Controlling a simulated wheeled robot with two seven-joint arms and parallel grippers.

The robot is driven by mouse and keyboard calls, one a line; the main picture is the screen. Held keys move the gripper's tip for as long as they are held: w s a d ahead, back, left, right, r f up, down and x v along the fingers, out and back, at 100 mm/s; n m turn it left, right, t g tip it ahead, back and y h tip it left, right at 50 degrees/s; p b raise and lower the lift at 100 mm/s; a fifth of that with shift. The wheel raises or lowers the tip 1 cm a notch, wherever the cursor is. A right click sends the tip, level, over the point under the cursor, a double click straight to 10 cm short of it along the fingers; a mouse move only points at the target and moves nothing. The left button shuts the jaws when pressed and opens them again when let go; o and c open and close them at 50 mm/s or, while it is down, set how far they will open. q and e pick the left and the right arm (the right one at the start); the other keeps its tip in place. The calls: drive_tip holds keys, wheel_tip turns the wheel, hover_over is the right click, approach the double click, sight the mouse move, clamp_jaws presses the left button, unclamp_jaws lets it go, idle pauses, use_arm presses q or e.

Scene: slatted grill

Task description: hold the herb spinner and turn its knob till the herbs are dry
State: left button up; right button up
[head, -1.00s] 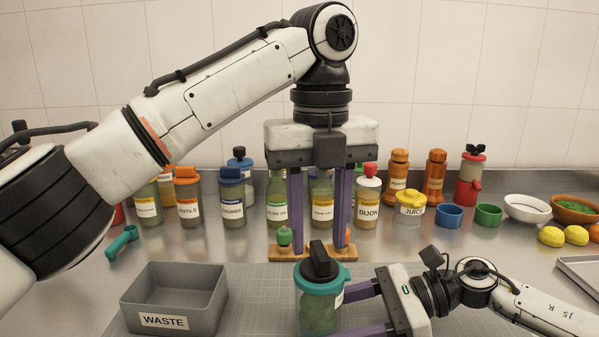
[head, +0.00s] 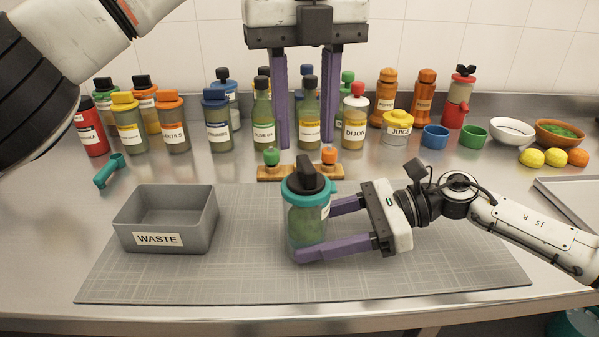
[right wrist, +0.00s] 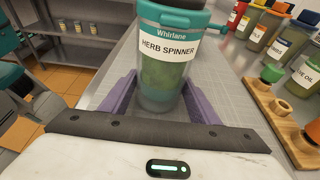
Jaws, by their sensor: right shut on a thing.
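The herb spinner (head: 308,222) is a clear jar with green herbs inside, a teal lid and a black knob (head: 306,178) on top. It stands upright on the grey mat. Its label shows in the right wrist view (right wrist: 165,62). My right gripper (head: 312,232) is shut around the jar's body from the right, one purple finger on each side. My left gripper (head: 305,148) points down with its fingers spread and empty. In the head view its fingertips appear just above and behind the knob, apart from it.
A grey waste bin (head: 205,222) stands left on the cutting mat (head: 430,270). Behind the spinner is a wooden rack (head: 300,171) with small green and orange tops. The front of the mat is clear.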

drive_tip(key=shift+d+f, duration=0.1)
drive_tip(key=shift+f, duration=0.05)
drive_tip(key=o, duration=1.2)
drive_tip(key=shift+o, duration=0.2)
drive_tip(key=v, duration=1.2)
